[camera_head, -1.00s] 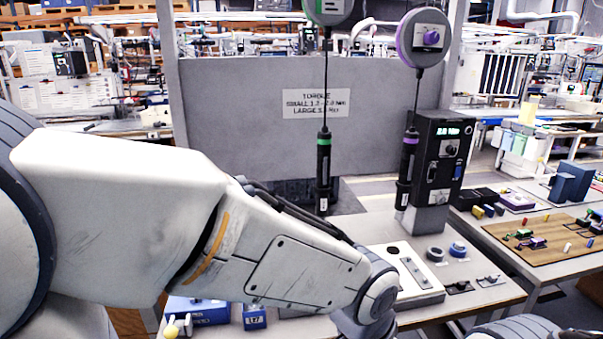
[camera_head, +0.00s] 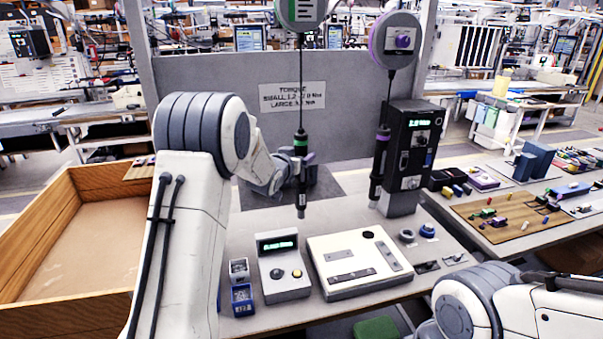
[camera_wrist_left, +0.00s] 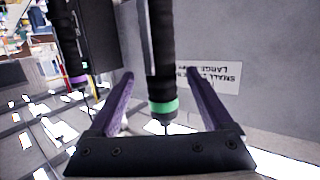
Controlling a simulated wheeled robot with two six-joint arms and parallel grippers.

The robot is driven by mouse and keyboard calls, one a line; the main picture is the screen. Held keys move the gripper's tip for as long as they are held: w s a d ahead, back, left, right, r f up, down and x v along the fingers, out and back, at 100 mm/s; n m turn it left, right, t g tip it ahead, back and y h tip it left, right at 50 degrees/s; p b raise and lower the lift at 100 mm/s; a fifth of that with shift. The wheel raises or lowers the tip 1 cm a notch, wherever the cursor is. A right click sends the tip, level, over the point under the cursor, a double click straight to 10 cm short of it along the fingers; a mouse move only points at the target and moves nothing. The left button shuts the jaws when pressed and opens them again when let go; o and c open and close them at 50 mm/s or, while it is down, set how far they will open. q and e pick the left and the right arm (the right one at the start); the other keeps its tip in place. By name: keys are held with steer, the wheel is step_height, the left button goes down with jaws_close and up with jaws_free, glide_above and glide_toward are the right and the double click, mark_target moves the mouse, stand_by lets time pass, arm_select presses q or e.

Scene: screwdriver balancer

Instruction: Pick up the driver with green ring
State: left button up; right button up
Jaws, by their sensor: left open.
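The driver with the green ring (camera_head: 301,145) hangs upright on its cord in front of the grey panel. My left gripper (camera_head: 299,164) is open at the driver's body, just below the green ring. In the left wrist view, the black driver (camera_wrist_left: 160,60) runs between the two purple fingers (camera_wrist_left: 158,78), with a visible gap on each side, and its green ring shows near the gripper's base. The driver with the purple ring (camera_head: 379,165) hangs to the right, apart from my gripper. My right gripper is outside the frames; only my right arm shows at the lower right.
A black controller box (camera_head: 408,160) stands right of the purple-ring driver. On the bench are a white fixture plate (camera_head: 345,285), a grey display unit (camera_head: 284,275) and small blue bins (camera_head: 242,300). A wooden crate (camera_head: 45,235) is at left.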

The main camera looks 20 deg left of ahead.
arm_select(q)
steer(key=w+p, duration=0.1)
steer(key=w, duration=0.1)
steer(key=w+f+p, duration=0.1)
steer(key=w+p, duration=0.1)
steer(key=w, duration=0.1)
steer(key=shift+w+a+f+p, duration=0.1)
steer(key=shift+w+f+p, duration=0.1)
steer(key=shift+w+p, duration=0.2)
jaws_close()
stand_by(1.1)
steer(key=shift+r, duration=0.1)
